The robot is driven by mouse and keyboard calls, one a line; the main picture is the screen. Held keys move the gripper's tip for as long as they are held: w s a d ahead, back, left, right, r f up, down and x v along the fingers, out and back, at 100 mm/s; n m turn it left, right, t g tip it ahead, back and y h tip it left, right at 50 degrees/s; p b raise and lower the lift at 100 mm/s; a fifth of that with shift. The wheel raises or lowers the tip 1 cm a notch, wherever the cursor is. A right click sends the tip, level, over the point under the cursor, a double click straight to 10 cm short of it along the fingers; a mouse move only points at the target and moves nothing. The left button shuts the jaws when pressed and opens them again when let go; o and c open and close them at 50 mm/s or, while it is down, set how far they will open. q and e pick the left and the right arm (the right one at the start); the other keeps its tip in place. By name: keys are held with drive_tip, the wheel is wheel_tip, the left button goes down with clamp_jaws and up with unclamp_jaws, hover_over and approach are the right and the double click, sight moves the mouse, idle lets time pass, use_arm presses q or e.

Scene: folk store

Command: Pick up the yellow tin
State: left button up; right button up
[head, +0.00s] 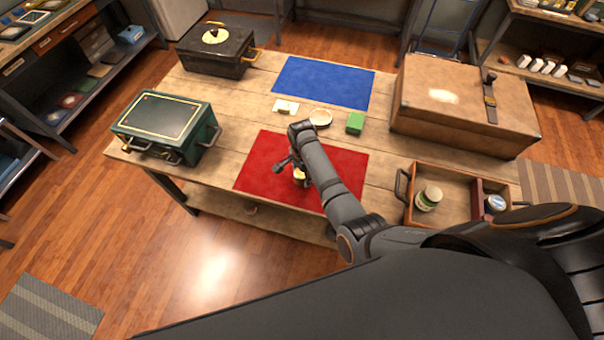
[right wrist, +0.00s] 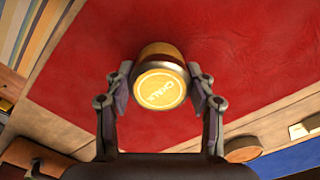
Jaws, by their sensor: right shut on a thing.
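The yellow tin (right wrist: 160,86) has a round lid with lettering that seems to read "CHALK". In the right wrist view it sits between the two fingers of my right gripper (right wrist: 160,97), which is shut on it. The red mat (right wrist: 90,60) is behind the tin; I cannot tell if the tin touches it. In the head view the tin (head: 299,174) is mostly hidden by my right gripper (head: 291,167) and arm, over the red mat (head: 262,160). My left gripper is not in view.
Behind the red mat are a blue mat (head: 325,82), a green block (head: 355,122), a white item (head: 285,107) and a round wooden piece (head: 320,117). A green case (head: 165,122), black case (head: 215,50), brown case (head: 450,105) and wooden tray (head: 453,178) with jars surround them.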

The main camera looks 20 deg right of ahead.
drive_tip(key=r+p, duration=0.2)
drive_tip(key=s+r+p, duration=0.1)
drive_tip(key=r+p, duration=0.1)
drive_tip(key=p, duration=0.1)
drive_tip(key=s+r+p, duration=0.1)
drive_tip(key=r+p, duration=0.2)
drive_tip(key=shift+s+d, duration=0.25)
drive_tip(key=shift+d, duration=0.05)
drive_tip(key=s+d+r, duration=0.3)
drive_tip(key=s+r, duration=0.2)
drive_tip(key=s, duration=0.6)
drive_tip(key=shift+r, duration=0.15)
